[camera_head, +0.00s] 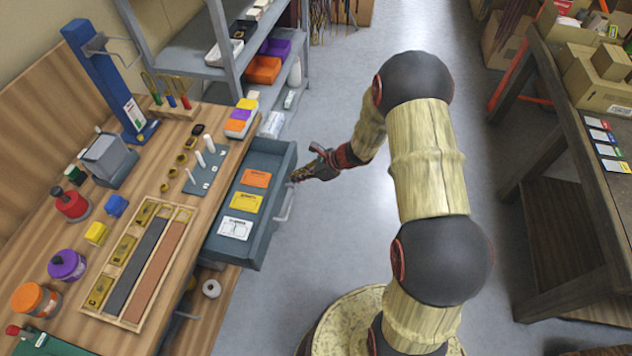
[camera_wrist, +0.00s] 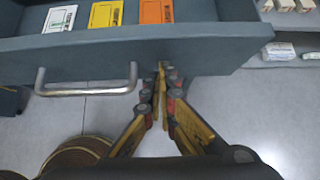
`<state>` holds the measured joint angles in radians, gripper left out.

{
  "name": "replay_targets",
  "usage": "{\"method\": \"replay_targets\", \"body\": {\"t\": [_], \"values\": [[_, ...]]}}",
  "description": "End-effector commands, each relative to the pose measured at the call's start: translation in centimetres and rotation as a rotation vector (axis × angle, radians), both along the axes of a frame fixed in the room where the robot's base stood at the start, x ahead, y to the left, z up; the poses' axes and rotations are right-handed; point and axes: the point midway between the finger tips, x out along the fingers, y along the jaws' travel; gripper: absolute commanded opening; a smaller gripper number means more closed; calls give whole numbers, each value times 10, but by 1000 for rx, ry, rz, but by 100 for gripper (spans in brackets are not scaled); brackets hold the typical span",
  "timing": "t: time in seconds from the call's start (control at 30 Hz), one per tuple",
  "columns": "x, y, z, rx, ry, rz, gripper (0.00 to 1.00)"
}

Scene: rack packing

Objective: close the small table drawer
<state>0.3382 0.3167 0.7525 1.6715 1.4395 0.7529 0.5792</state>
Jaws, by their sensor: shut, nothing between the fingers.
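The small table drawer (camera_head: 220,244) is a dark blue-grey box pulled out from the right side of the wooden workbench. An orange, a yellow and a white card lie in it. Its metal bar handle (camera_head: 285,205) is on the outer front panel, and the handle also shows in the wrist view (camera_wrist: 86,91). My gripper (camera_head: 297,176) is shut and empty at the drawer's front panel, near its far end. In the wrist view my gripper (camera_wrist: 163,70) has its fingertips at the front panel (camera_wrist: 215,50), right of the handle. I cannot tell whether they touch it.
The workbench (camera_head: 75,210) holds jars, blocks and a wooden tray (camera_head: 180,215). A grey shelf unit (camera_head: 225,60) stands beyond the drawer. A dark table with boxes (camera_head: 590,180) is at the right. The floor (camera_head: 320,240) in front of the drawer is clear.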

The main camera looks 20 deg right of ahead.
Motion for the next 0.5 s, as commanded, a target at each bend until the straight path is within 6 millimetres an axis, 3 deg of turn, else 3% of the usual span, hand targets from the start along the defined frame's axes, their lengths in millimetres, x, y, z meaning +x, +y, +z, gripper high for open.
{"method": "replay_targets", "body": {"t": [0.2, 0.5], "values": [[37, 53, -1, 0, -2, 6, 0], [79, 110, 0, 0, -2, 4, 0]]}}
